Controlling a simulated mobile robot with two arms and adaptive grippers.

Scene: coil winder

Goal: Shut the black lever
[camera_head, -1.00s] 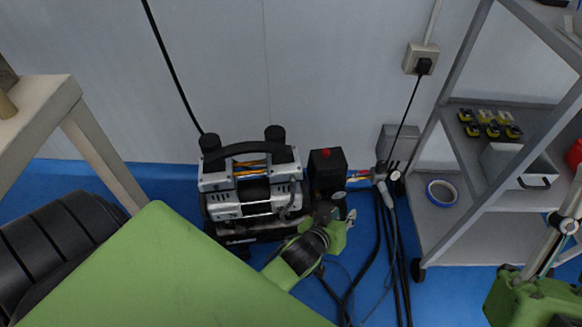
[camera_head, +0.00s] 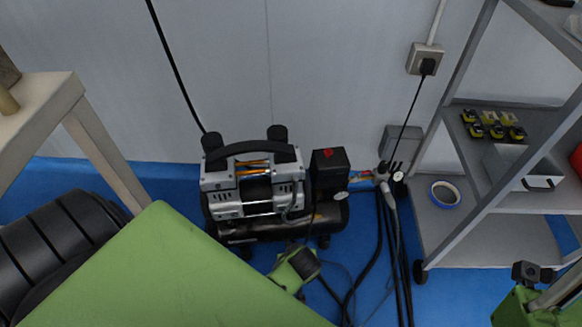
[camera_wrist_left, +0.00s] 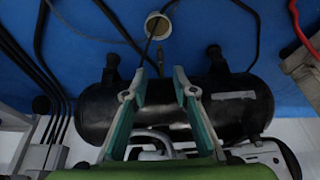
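The black lever is hard to single out. Slim dark parts stick up from the hose fitting (camera_head: 383,172) right of the compressor (camera_head: 254,190) in the head view, and I cannot tell which one it is. My left arm reaches down in front of the compressor, and its fingers do not show in the head view. In the left wrist view my left gripper (camera_wrist_left: 160,75) is open and empty, its two green fingers apart in front of the black tank (camera_wrist_left: 235,105). My right gripper cannot be made out; only part of that arm shows at the bottom right.
A grey shelf rack (camera_head: 470,225) stands at the right with a blue tape roll (camera_head: 445,194). Black hoses (camera_head: 392,260) run down to the blue floor. A black box with a red button (camera_head: 329,168) sits on the compressor. A beige table (camera_head: 45,95) is at the left.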

